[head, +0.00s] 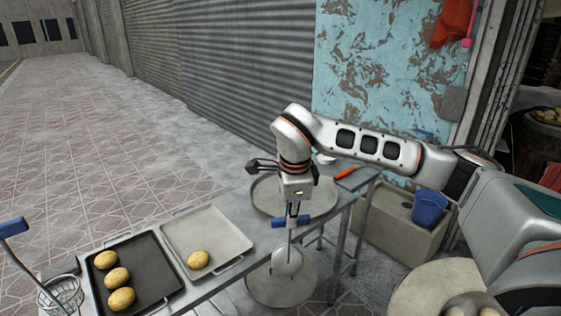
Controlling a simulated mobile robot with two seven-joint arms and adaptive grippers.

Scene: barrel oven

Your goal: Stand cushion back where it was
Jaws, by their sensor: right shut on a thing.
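My right gripper (292,210) points down in the middle of the head view. It is shut on a blue crossbar handle (291,221). Below the handle hangs a pale, rounded pad, apparently the cushion (287,261), upright at the table's near right edge. A round pale disc (283,289) shows behind and below the cushion; I cannot tell whether they touch. My left gripper is not in view.
The metal table (208,288) holds a dark tray (150,285) with several potato-like pieces, a light tray (212,232) with one, and a round tray (262,196). A red-handled tool (345,173) lies behind. A blue bucket (430,208) stands right. A wire basket (62,295) is lower left.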

